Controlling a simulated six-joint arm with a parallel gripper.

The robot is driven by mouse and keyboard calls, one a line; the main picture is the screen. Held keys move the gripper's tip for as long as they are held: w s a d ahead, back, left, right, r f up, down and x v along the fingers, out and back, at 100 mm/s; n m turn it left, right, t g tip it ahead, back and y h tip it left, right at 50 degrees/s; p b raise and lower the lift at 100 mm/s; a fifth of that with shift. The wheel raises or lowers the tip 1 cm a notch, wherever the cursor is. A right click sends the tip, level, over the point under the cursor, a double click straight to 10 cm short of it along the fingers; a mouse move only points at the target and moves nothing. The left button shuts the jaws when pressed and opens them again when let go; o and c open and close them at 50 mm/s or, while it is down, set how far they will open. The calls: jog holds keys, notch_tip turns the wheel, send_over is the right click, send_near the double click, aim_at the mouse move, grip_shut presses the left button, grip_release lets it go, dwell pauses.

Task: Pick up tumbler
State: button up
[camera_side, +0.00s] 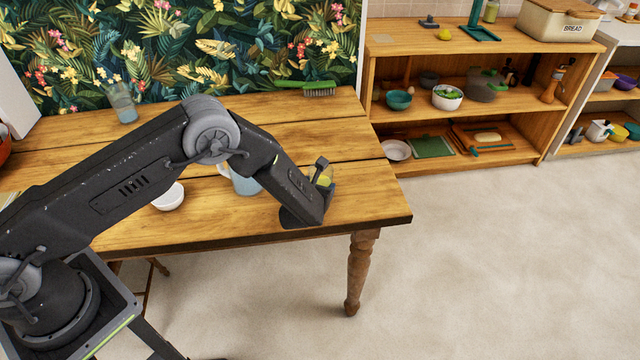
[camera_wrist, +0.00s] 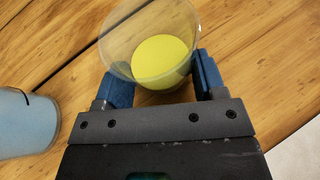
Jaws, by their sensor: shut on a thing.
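In the wrist view, a clear tumbler (camera_wrist: 150,32) with a yellow inside or bottom sits between the two blue fingers of my gripper (camera_wrist: 158,78). The fingers are shut on its sides. In the side view, the tumbler (camera_side: 325,178) shows as a small yellow-and-clear shape at the end of my gripper (camera_side: 322,184), near the right end of the wooden table (camera_side: 375,205). My gripper hides part of it there. I cannot tell whether it touches the table.
A light blue cup (camera_side: 245,184) stands behind my arm and shows at left in the wrist view (camera_wrist: 25,122). A white bowl (camera_side: 169,197), a clear blue glass (camera_side: 123,103) and a green brush (camera_side: 318,88) are on the table. Open shelves (camera_side: 375,90) stand behind.

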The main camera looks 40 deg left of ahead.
jog(key=shift+r, duration=0.15)
notch_tip(320, 180, up, 10)
jog(key=s+a+r+n+g+y, duration=0.1)
jog(key=a+r+n+g+y, duration=0.1)
jog(key=a+n+g+y, duration=0.2)
jog(key=a+r+n+g+y, duration=0.2)
jog(key=a+n+g+y, duration=0.3)
jog(key=a+n, duration=0.3)
jog(key=shift+s+a+n+g, duration=0.35)
jog(key=shift+a+n+g, duration=0.05)
jog(key=shift+a, duration=0.6)
jog(key=shift+r, duration=0.1)
jog(key=shift+s+a+r+n+t, duration=0.1)
jog(key=shift+s+n+t, duration=0.25)
jog(key=shift+n+t, duration=0.7)
jog(key=shift+s+a+r+n+t, duration=0.15)
jog(key=shift+s+n+t, duration=0.35)
jog(key=shift+n, duration=0.85)
jog(key=shift+s+d+r+n+t, duration=0.1)
jog(key=shift+s+n+t, duration=0.1)
jog(key=shift+n+t, duration=0.9)
